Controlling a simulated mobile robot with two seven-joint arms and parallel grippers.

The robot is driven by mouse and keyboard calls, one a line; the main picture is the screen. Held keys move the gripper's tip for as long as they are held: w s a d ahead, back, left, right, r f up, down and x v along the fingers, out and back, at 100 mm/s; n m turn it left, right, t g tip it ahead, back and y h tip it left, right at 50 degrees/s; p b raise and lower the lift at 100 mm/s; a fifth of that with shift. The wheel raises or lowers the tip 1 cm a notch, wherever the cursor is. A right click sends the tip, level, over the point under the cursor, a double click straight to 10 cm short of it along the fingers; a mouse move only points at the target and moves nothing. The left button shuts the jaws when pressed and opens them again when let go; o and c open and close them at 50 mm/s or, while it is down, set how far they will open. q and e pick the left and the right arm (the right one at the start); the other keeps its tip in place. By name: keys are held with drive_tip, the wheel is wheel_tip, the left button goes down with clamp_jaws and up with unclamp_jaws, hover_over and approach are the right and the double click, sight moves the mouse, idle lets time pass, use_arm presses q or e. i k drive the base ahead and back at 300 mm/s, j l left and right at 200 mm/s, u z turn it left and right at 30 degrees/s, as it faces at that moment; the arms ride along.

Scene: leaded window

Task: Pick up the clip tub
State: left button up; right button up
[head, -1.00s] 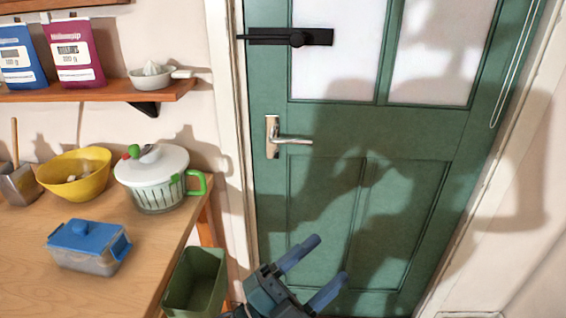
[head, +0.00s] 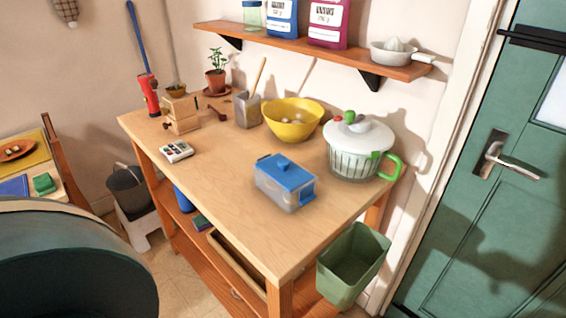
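The clip tub (head: 285,184) is a clear box with a blue lid and blue side clips. It stands upright on the wooden worktop (head: 225,185), near its front right part. Nothing is touching it. Neither of my grippers is in the head view now.
A salad spinner (head: 358,150) with a green handle and a yellow bowl (head: 292,120) stand behind the tub. A small keypad device (head: 176,151) lies to its left. A green bin (head: 353,262) is at the worktop's right end. A shelf (head: 310,46) overhangs the back. Bare wood surrounds the tub's front.

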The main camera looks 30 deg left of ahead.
sight(289, 204)
drive_tip(key=u, duration=1.1)
